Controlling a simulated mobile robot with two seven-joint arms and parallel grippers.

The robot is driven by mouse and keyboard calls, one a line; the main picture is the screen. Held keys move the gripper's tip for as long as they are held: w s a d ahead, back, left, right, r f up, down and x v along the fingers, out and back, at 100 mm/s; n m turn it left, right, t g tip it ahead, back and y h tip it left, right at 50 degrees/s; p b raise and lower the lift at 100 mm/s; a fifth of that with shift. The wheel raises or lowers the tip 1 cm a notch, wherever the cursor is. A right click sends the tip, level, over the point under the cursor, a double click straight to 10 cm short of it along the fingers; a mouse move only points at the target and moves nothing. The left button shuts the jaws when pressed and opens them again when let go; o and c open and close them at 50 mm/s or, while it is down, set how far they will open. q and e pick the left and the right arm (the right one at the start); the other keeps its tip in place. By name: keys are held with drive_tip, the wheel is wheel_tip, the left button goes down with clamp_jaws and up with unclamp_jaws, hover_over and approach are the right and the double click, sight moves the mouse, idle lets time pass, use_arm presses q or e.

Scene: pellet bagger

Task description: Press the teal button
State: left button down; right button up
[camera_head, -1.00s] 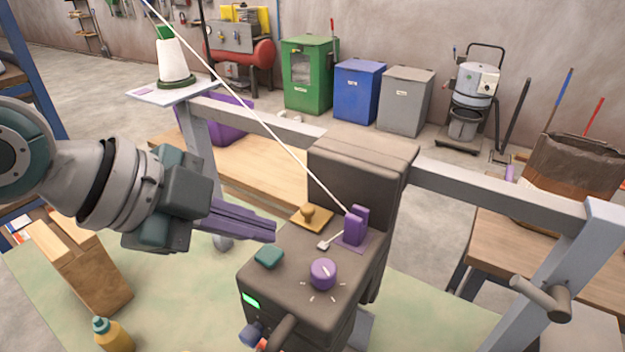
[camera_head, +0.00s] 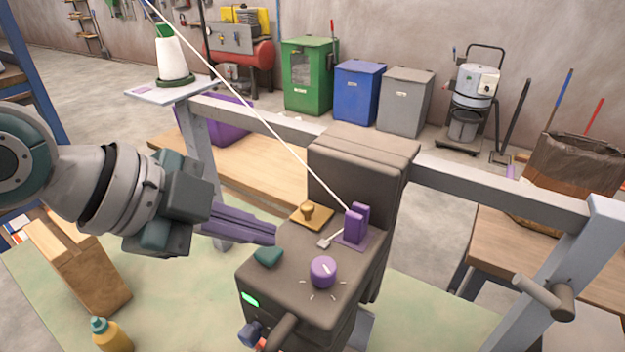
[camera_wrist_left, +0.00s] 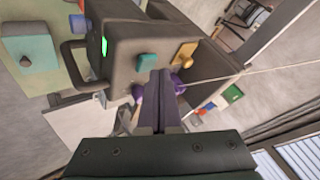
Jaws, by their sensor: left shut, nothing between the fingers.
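The teal button (camera_head: 268,257) sits on the top face of the dark grey machine (camera_head: 290,285), near its left edge. It also shows in the left wrist view (camera_wrist_left: 147,62), just beyond my fingertips. My left gripper (camera_head: 273,234) comes in from the left with its purple fingers shut and empty. Its tips are above and behind the button in the head view, apart from it as far as I can tell. In the left wrist view the shut fingers (camera_wrist_left: 160,75) point at the machine's top. My right gripper is not in view.
Close to the button are a purple knob (camera_head: 323,271), a yellow stamp-like part (camera_head: 310,215) and purple upright blocks (camera_head: 356,225) with a white thread running to them. A front handle (camera_head: 285,332) and a grey frame bar (camera_head: 490,187) stand near.

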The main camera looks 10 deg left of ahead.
sight(257, 254)
use_arm(q)
drive_tip(key=shift+f+b, duration=0.4)
drive_tip(key=shift+f, duration=0.1)
idle(0.3)
drive_tip(key=shift+r+p, duration=0.95)
drive_tip(key=shift+r, duration=0.05)
wheel_tip(257, 254, up, 6)
drive_tip(key=p, duration=0.5)
drive_tip(key=shift+p, duration=0.3)
